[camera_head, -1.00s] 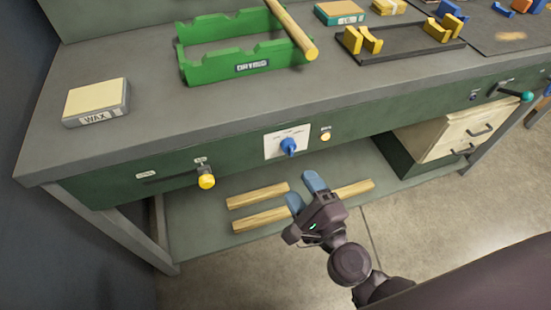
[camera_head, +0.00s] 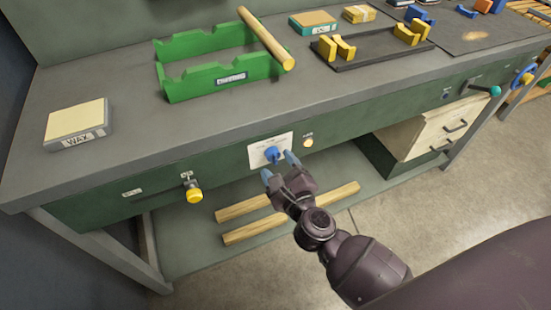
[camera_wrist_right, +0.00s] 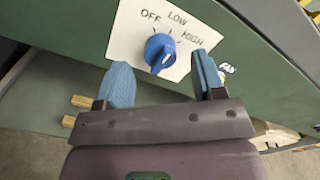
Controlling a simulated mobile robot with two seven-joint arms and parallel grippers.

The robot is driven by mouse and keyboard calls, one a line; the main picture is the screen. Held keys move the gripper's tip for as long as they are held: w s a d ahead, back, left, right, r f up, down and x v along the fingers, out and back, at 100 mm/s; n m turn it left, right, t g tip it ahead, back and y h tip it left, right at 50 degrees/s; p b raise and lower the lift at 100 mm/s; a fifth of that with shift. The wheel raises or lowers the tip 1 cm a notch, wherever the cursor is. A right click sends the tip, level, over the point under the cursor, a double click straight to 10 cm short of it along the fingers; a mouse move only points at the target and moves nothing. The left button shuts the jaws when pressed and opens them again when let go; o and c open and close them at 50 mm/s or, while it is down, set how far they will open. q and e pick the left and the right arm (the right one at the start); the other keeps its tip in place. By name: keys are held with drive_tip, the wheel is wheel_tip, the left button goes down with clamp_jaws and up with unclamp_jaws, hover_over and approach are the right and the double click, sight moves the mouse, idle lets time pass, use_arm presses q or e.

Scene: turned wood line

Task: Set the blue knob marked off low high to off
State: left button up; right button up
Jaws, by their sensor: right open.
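The blue knob (camera_head: 273,154) is on a white plate (camera_head: 257,154) on the green front of the bench. In the right wrist view the knob (camera_wrist_right: 158,50) sits below the printed words OFF, LOW and HIGH. A pale mark shows on its lower right; I cannot tell for certain which word it is set to. My right gripper (camera_head: 279,168) is open and empty, just in front of and below the knob. In the wrist view its blue fingers (camera_wrist_right: 163,80) stand either side of the knob, apart from it. My left gripper is not in view.
A pale yellow button (camera_head: 308,143) is right of the plate. A yellow knob (camera_head: 194,195) sticks out at the left. Wooden bars (camera_head: 290,213) lie on the lower shelf. A drawer unit (camera_head: 430,137) stands right. The green rack (camera_head: 222,82) is on the bench top.

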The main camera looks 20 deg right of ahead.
drive_tip(key=shift+w, duration=1.2)
drive_tip(key=c, duration=0.9)
